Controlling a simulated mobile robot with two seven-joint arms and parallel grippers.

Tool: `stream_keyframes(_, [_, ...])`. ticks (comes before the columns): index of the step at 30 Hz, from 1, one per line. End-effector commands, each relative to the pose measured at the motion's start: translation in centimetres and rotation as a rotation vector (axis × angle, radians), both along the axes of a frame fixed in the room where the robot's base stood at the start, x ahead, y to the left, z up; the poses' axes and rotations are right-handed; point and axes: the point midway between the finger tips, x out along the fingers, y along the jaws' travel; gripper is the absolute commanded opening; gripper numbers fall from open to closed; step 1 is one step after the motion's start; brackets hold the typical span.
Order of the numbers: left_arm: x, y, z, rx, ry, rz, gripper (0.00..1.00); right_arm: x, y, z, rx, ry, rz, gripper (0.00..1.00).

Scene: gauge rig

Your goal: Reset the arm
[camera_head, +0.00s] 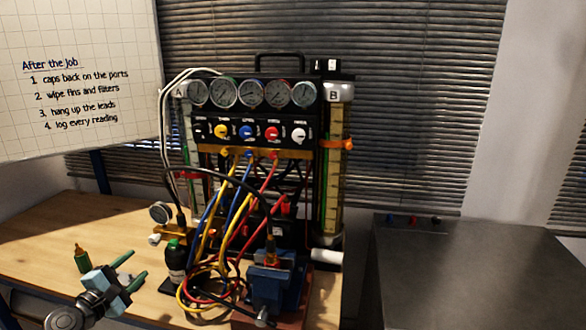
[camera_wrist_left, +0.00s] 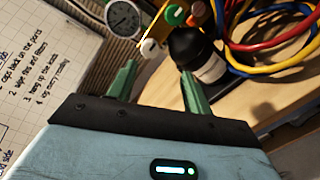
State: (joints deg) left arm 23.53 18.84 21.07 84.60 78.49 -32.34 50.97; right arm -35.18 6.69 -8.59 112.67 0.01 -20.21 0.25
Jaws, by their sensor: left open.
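My left gripper (camera_head: 131,270) is at the lower left of the head view, over the wooden bench. Its two green fingers are apart with nothing between them. In the left wrist view its fingers (camera_wrist_left: 158,85) point toward a black bottle (camera_wrist_left: 197,57) and a small round gauge (camera_wrist_left: 123,20), without touching either that I can see. The black bottle also stands right of the gripper in the head view (camera_head: 176,262). My right gripper is in neither view.
The gauge rig (camera_head: 250,118) stands on the bench (camera_head: 60,226) with tangled coloured hoses (camera_head: 215,255). A blue vise (camera_head: 270,285) is in front. A small green bottle (camera_head: 82,260) stands beside my left gripper. A grey cabinet top (camera_head: 470,265) at right is mostly clear.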

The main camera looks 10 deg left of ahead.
Motion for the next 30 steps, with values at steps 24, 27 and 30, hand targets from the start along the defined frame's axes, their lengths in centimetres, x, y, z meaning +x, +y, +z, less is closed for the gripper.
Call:
stream_keyframes(24, [-32.4, -22.6, -27.2, 1.627, 0.283, -0.677, 0.50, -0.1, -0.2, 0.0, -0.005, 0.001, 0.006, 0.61])
stream_keyframes(27, [-35.7, -24.6, -27.3, 1.755, 0.239, -0.762, 0.50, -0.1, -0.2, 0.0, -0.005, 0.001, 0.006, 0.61])
stream_keyframes(30, [-37.8, -25.9, -27.1, 1.836, 0.204, -0.814, 0.50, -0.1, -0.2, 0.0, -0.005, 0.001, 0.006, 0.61])
